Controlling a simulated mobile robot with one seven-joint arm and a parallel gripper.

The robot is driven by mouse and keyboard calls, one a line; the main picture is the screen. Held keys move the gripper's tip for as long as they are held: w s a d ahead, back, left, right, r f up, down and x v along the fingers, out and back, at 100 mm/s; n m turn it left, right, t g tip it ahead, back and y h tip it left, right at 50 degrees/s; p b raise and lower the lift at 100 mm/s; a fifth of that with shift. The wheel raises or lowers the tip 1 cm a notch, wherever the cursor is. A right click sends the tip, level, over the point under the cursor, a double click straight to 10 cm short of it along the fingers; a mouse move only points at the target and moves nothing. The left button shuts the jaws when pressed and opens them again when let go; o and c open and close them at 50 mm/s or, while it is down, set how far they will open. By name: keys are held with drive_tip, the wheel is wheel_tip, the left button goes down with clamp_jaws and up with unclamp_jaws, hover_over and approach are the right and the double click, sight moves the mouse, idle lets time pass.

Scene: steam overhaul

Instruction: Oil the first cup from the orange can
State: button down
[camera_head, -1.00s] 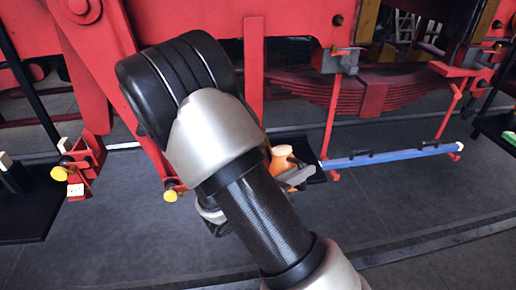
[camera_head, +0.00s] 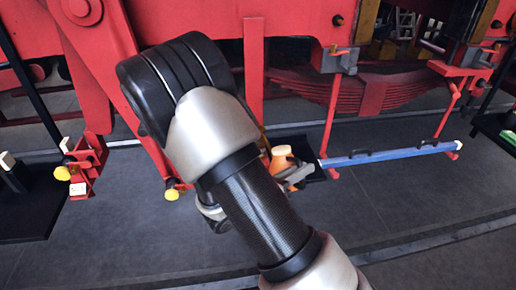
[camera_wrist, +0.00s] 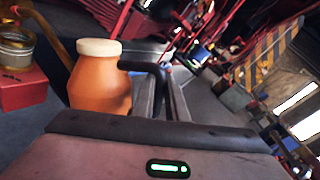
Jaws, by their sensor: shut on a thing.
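The orange can (camera_wrist: 100,82) has a cream top and stands out at the left of my fingers in the wrist view. My gripper (camera_wrist: 165,80) is shut on the can at a dark piece beside its body, seemingly the handle. A brownish spout (camera_wrist: 48,36) runs up and left from the can. A brass-rimmed cup (camera_wrist: 15,50) sits on a red block at the left edge, near the spout; whether they touch is unclear. In the head view the can (camera_head: 281,158) shows partly behind my arm. Which cup is the first cup cannot be told.
Two yellow caps (camera_head: 172,195) (camera_head: 62,173) stick out by red parts at left and centre. Red frame and leaf spring (camera_head: 375,95) stand behind. Dark floor (camera_head: 100,255) is clear in front.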

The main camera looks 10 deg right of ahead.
drive_tip(key=shift+w+r+n+p, duration=0.15)
drive_tip(key=shift+r+n+p, duration=0.15)
drive_tip(key=shift+p, duration=0.35)
drive_tip(key=shift+r, duration=0.1)
idle(3.2)
drive_tip(key=shift+w+a+r+n+p, duration=0.15)
drive_tip(key=shift+r+n+p, duration=0.25)
drive_tip(key=shift+p, duration=0.65)
idle(2.8)
